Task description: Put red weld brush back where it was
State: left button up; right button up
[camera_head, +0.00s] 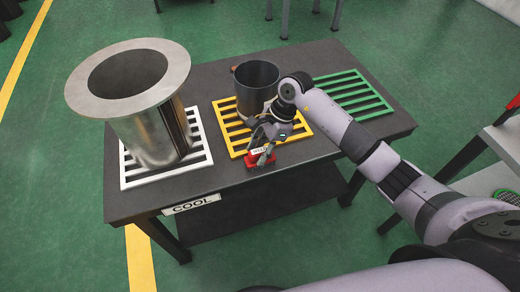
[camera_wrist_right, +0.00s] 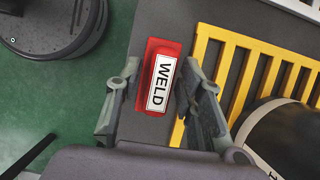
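The red weld brush (camera_head: 262,160) is at the front edge of the yellow rack in the head view. Its red body with a white WELD label lies between my right fingers in the right wrist view (camera_wrist_right: 161,76). My right gripper (camera_head: 266,147) is lowered over it from above. In the right wrist view, the fingers (camera_wrist_right: 160,75) stand on either side of the brush, with narrow gaps showing, so the gripper looks open around it. Whether the brush touches the table is hard to tell. My left gripper is not in view.
A dark canister (camera_head: 257,85) stands on the yellow rack (camera_head: 232,128), close behind my right gripper. A large flanged metal cylinder (camera_head: 150,135) stands on the white rack (camera_head: 195,150). The green rack (camera_head: 350,90) is empty. The table's front edge carries a COOL label (camera_head: 191,205).

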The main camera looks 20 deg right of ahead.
jog(key=shift+o, duration=0.2)
jog(key=shift+r, duration=0.2)
jog(key=v, duration=1.2)
jog(key=shift+b, duration=0.4)
